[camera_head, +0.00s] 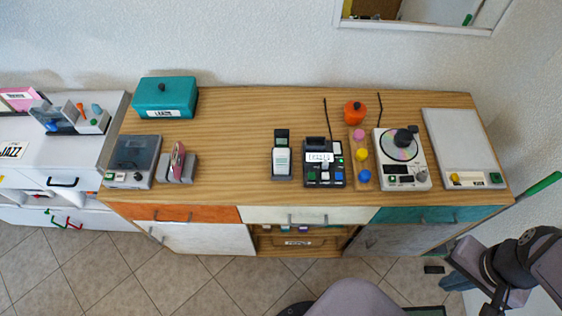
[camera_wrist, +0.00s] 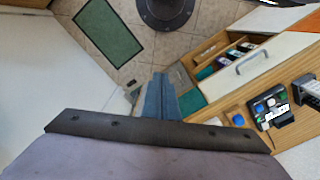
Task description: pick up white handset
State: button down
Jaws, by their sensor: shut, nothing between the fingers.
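The white handset (camera_head: 282,160) has a dark top and stands in a small dark cradle near the middle of the wooden cabinet top. In the wrist view a white and dark item at the right edge (camera_wrist: 311,88) appears to be the same handset, partly cut off. My gripper (camera_head: 497,297) is at the lower right of the head view, past the cabinet's front edge and well away from the handset. It is shut and empty. In the wrist view its dark end (camera_wrist: 157,130) crosses the lower part of the picture.
A black button device (camera_head: 322,165) stands just right of the handset, then a knob strip (camera_head: 360,153) and a disc player (camera_head: 402,160). A pink disc in a stand (camera_head: 178,162) and a teal box (camera_head: 166,97) are left. Cabinet top left of the handset is clear.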

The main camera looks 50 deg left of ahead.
jog(key=c, duration=1.1)
grip_release()
jog(key=shift+w, duration=0.1)
jog(key=w+a+f+n+t+b, duration=0.1)
jog(key=w+a+f+n+b, duration=0.15)
jog(key=w+a+b, duration=0.5)
jog(key=r+n+t+y+b, duration=0.1)
jog(key=n+t+y+b, duration=0.15)
jog(key=n+b, duration=0.55)
send_over(281, 153)
jog(key=s+d, duration=0.1)
jog(key=d, duration=0.1)
jog(key=shift+s+a+r+m+y+b, duration=0.1)
jog(key=shift+a+m+y+b, duration=0.25)
jog(key=shift+m, duration=0.4)
jog(key=shift+p+x, duration=0.9)
jog(key=shift+x, duration=2.7)
